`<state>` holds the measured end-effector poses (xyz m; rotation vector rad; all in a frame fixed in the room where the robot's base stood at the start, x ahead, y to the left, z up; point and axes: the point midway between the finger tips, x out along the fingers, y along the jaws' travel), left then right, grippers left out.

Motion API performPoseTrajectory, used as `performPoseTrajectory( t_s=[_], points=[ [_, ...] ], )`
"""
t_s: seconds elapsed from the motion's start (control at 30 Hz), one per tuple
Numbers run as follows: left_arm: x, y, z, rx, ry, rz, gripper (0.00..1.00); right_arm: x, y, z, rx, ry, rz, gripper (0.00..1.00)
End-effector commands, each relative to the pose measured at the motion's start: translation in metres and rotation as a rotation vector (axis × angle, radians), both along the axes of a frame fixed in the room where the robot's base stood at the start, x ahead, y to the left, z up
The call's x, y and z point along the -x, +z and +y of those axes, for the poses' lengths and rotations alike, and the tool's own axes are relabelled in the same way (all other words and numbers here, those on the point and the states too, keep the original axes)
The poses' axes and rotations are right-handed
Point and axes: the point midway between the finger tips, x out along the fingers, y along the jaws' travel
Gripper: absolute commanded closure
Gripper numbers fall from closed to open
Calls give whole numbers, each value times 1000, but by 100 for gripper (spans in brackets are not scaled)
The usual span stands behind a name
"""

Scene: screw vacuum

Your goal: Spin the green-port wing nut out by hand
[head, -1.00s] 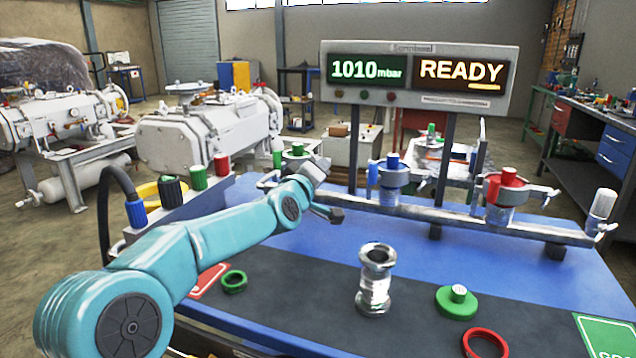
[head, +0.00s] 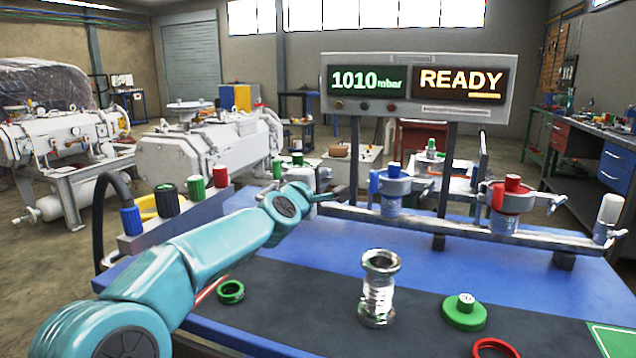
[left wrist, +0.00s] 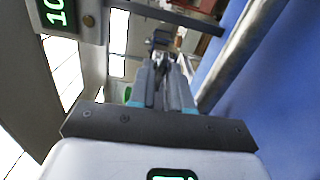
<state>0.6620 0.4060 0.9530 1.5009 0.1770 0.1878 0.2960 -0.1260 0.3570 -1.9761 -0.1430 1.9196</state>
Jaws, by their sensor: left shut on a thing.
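The green port with its green caps (head: 288,164) is at the left end of the metal manifold, partly hidden behind my left arm. My left gripper (head: 328,198) is at that port's right side, in front of the manifold. In the left wrist view its two fingers (left wrist: 161,72) are close together, shut on a small dark metal piece, which fits the green-port wing nut (left wrist: 160,45); little of it shows. In the head view the wing nut is hidden by the gripper. My right gripper is not in view.
The manifold (head: 465,222) also bears the blue port (head: 393,185) and red port (head: 508,200). The display (head: 417,88) reads 1010 mbar and READY.

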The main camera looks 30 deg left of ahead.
Motion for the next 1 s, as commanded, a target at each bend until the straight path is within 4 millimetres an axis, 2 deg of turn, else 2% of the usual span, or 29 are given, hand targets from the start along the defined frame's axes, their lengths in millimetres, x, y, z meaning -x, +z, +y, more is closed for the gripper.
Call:
performPoseTrajectory(
  t_s=[0.53,0.57,0.6,0.87,1.0],
  points=[
    [0,6,0,24,4,-17,100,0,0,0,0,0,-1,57],
    [0,6,0,23,4,-18,79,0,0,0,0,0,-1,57],
    [0,5,0,23,4,-17,68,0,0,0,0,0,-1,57],
    [0,3,0,24,2,-12,68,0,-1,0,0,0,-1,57],
    [10,2,-2,24,2,-12,68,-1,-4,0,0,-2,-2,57]
  ],
)
